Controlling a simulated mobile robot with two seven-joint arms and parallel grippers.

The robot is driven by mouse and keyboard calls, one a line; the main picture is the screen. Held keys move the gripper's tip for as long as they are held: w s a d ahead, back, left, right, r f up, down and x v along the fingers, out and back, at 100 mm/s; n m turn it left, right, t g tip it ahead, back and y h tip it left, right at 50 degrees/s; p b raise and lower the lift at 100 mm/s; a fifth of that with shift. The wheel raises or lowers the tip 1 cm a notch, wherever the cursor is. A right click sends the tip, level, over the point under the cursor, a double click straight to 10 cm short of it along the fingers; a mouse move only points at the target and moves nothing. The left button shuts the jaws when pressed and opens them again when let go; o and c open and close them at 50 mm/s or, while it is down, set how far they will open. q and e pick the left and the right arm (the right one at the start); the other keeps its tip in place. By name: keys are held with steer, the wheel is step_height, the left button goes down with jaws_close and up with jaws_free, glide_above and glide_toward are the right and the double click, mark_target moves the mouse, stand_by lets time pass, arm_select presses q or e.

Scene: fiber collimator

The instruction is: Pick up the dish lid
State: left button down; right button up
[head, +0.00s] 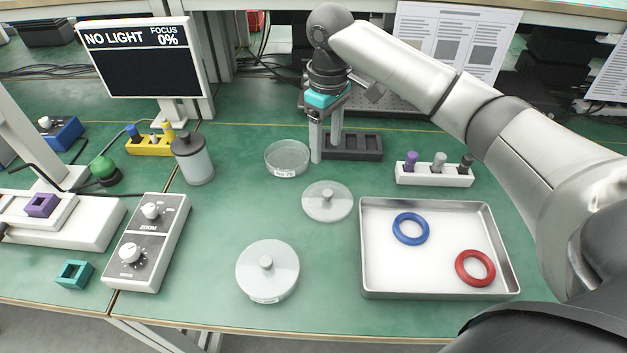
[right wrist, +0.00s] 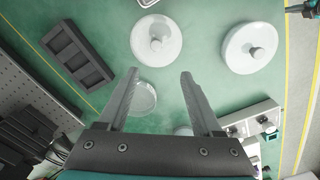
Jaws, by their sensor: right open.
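A clear round dish lid with a knob (head: 314,207) lies flat on the green mat, left of the metal tray. It also shows in the right wrist view (right wrist: 167,52), just beyond my fingertips. A second knobbed lid (head: 267,278) sits on a dish nearer the front edge, also in the right wrist view (right wrist: 240,58). An open, labelled glass dish (head: 287,155) stands left of my right gripper (head: 326,153). My right gripper is open and empty, pointing down behind the loose lid, apart from it. My left gripper is not in view.
The metal tray (head: 430,275) holds a blue ring (head: 397,229) and a red ring (head: 462,268). A dark slotted rack (head: 360,155) stands close behind my right gripper. A white holder (head: 435,180), a grey jar (head: 196,167) and a control box (head: 150,240) stand around. Mat around the loose lid is clear.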

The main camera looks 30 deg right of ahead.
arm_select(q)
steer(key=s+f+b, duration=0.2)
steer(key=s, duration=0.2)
arm_select(e)
glide_above(328, 192)
step_height(328, 192, down, 6)
steer(key=f, duration=0.1)
steer(key=a+f+b, duration=0.1)
steer(key=shift+f, duration=0.95)
steer(key=shift+d+f, duration=0.1)
steer(key=shift+f, duration=0.05)
steer(key=f+b, duration=0.1)
steer(key=f, duration=0.1)
steer(key=f+b, duration=0.1)
steer(key=f, duration=0.1)
steer(key=shift+d+b, duration=0.3)
steer(key=shift+d, duration=0.1)
steer(key=shift+f, duration=0.45)
steer(key=shift+c, duration=0.2)
steer(key=c, duration=0.5)
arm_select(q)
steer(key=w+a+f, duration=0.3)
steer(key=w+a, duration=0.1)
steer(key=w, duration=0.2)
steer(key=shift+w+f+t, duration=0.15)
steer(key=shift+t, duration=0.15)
arm_select(e)
jaws_close()
